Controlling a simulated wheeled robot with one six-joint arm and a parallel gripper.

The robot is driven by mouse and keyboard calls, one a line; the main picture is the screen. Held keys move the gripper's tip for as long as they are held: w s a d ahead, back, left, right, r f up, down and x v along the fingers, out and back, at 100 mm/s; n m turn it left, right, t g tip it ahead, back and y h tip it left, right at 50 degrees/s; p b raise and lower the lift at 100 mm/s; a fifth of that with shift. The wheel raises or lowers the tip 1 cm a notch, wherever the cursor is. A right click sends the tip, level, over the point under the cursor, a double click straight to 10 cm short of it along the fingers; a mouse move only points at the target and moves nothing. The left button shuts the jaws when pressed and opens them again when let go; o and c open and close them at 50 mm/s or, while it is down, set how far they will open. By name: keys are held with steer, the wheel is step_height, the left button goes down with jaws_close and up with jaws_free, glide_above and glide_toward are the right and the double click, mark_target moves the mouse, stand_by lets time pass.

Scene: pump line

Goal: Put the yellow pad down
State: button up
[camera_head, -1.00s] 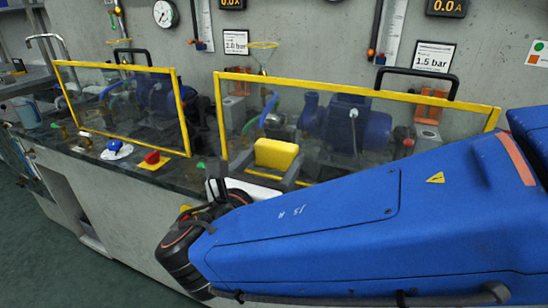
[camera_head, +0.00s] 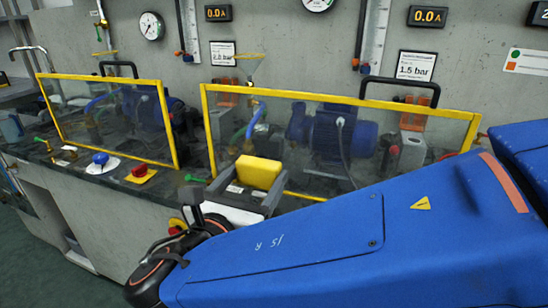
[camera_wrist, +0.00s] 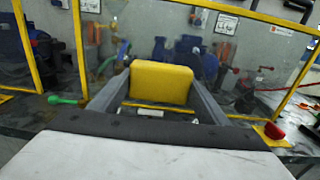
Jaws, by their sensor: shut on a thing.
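The yellow pad (camera_head: 258,172) is held between the two grey fingers of my gripper (camera_head: 255,190), in front of the right-hand clear guard panel. In the wrist view the pad (camera_wrist: 161,83) sits upright between the fingertips of my gripper (camera_wrist: 158,90), one finger on each side. The pad appears held above the bench's front part; the wrist view does not show clearly whether it touches anything below.
Two yellow-framed clear guards stand on the dark bench, the right one (camera_head: 340,100) behind my gripper and the left one (camera_head: 172,120) beside it. A blue knob (camera_head: 101,158) and a red knob (camera_head: 139,170) sit on the bench edge at left. A blue pump motor (camera_head: 340,135) is behind the right guard.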

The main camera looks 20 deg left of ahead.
steer(key=shift+w+d, duration=0.15)
steer(key=shift+w, duration=1.55)
steer(key=shift+w+d, duration=0.1)
steer(key=shift+w, duration=1.55)
steer(key=shift+f, duration=0.1)
